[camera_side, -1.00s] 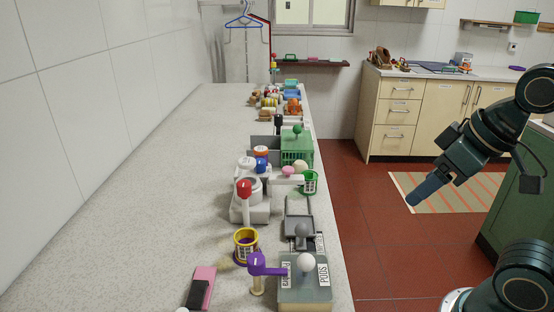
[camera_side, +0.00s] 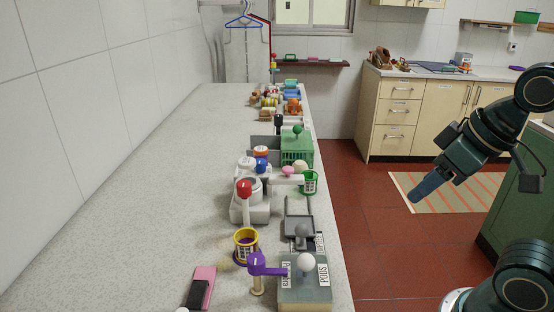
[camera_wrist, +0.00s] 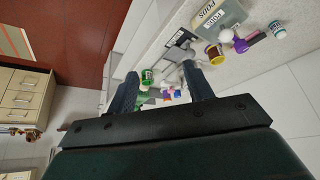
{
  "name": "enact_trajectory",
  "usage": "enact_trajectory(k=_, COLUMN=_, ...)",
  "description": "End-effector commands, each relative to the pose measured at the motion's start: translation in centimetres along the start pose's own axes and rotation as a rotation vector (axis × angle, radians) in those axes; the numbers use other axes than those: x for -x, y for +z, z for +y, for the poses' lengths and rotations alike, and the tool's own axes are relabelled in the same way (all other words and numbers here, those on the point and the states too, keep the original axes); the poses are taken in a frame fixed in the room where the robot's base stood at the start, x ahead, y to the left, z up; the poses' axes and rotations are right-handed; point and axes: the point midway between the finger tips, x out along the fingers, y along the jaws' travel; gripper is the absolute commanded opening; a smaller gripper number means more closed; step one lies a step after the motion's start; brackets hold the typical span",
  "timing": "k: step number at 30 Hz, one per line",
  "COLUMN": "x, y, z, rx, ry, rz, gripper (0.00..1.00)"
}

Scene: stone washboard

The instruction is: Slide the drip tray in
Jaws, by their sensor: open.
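My gripper (camera_side: 413,200) hangs over the floor, right of the counter and well apart from the tray. In the wrist view my gripper (camera_wrist: 159,70) has its two fingers spread, with nothing between them.
A grey-green box (camera_side: 305,292) with a white knob stands in front of the tray. A purple tap-like piece (camera_side: 258,265) and a yellow-purple basket (camera_side: 245,246) are left of it. Behind are a white machine (camera_side: 248,205), a green cup (camera_side: 310,182) and a green crate (camera_side: 297,150). The counter's left side is clear.

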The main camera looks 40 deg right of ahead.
Motion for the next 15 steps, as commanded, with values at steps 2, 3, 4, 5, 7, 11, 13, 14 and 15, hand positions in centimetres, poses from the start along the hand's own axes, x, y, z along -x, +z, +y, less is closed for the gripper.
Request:
enact_trajectory(k=2, x=0.0, y=-0.3, z=-0.1, rx=-0.003, ry=-0.003, rz=-0.006, gripper=0.52)
enact_trajectory(k=3, x=-0.1, y=-0.5, z=-0.1, rx=-0.005, ry=-0.005, rz=-0.011, gripper=0.52)
enact_trajectory(k=4, x=-0.1, y=-0.7, z=-0.2, rx=-0.007, ry=-0.007, rz=-0.016, gripper=0.52)
enact_trajectory(k=5, x=-0.1, y=-0.9, z=-0.3, rx=-0.010, ry=-0.009, rz=-0.021, gripper=0.52)
enact_trajectory(k=7, x=-0.2, y=-1.6, z=-0.5, rx=-0.018, ry=-0.017, rz=-0.037, gripper=0.52)
enact_trajectory(k=11, x=-0.7, y=-3.1, z=-1.0, rx=-0.038, ry=-0.034, rz=-0.077, gripper=0.52)
enact_trajectory(k=13, x=-1.1, y=-4.2, z=-1.4, rx=-0.052, ry=-0.045, rz=-0.102, gripper=0.52)
enact_trajectory(k=14, x=-1.2, y=-4.7, z=-1.5, rx=-0.056, ry=-0.050, rz=-0.112, gripper=0.52)
enact_trajectory(k=15, x=-1.5, y=-5.3, z=-1.7, rx=-0.065, ry=-0.056, rz=-0.128, gripper=0.52)
